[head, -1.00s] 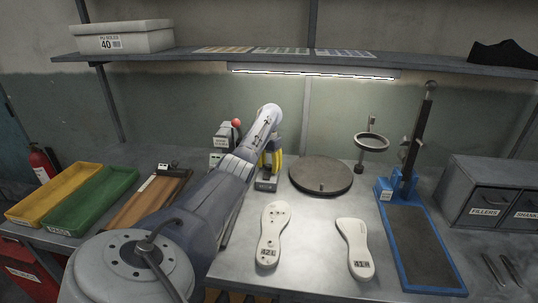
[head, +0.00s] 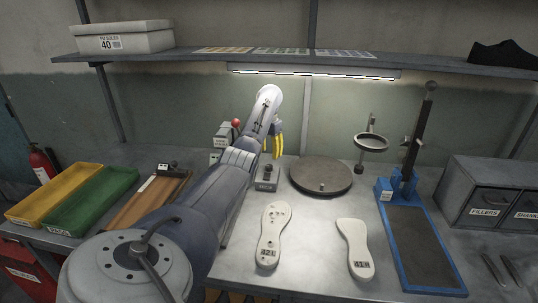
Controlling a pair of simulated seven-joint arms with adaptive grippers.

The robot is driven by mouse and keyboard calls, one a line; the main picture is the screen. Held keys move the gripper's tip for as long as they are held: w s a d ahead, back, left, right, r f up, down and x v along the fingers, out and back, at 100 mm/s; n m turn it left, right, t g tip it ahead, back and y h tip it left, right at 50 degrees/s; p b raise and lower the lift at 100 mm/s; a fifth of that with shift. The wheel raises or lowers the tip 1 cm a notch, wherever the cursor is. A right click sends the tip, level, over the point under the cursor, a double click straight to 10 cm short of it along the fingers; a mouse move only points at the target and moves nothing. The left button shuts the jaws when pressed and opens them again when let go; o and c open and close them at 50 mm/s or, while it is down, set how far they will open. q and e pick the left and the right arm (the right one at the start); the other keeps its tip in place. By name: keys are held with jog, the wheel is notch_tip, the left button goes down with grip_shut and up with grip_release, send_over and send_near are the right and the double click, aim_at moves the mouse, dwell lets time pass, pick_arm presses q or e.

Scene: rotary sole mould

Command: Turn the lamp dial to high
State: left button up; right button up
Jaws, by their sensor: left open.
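A small grey box with a dark knob, which looks like the lamp dial (head: 266,184), stands on the bench left of the round turntable. Its setting is too small to read. The strip lamp (head: 312,73) under the shelf is lit. My left gripper (head: 279,147), with yellow fingers, is open and empty. It is above and behind the dial box, apart from it, partly hidden by my own wrist. My right gripper is not in view.
A grey box with a red ball-topped lever (head: 225,134) stands just left of my wrist. A dark round turntable (head: 321,175) is right of the dial. Two white soles (head: 273,235) lie in front. A ring stand (head: 371,142) and blue-based press (head: 423,245) are to the right.

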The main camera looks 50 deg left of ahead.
aim_at(269, 166)
pick_arm(q)
jog(key=shift+o, duration=0.2)
jog(key=shift+r, duration=0.1)
jog(key=shift+w+d, duration=0.45)
jog(key=shift+d, duration=0.1)
jog(key=shift+c, duration=0.2)
jog(key=shift+w+d+n+t+h, duration=0.25)
jog(key=shift+n+t+h, duration=0.05)
jog(key=shift+w+d+n, duration=0.1)
jog(key=shift+n, duration=0.7)
jog(key=n, duration=0.3)
jog(key=shift+s+a+n, duration=0.3)
jog(key=n, duration=0.2)
jog(key=s+a+n, duration=0.1)
jog(key=n, duration=0.1)
jog(key=shift+s, duration=0.1)
jog(key=shift+a+f, duration=0.1)
jog(key=shift+f, duration=3.7)
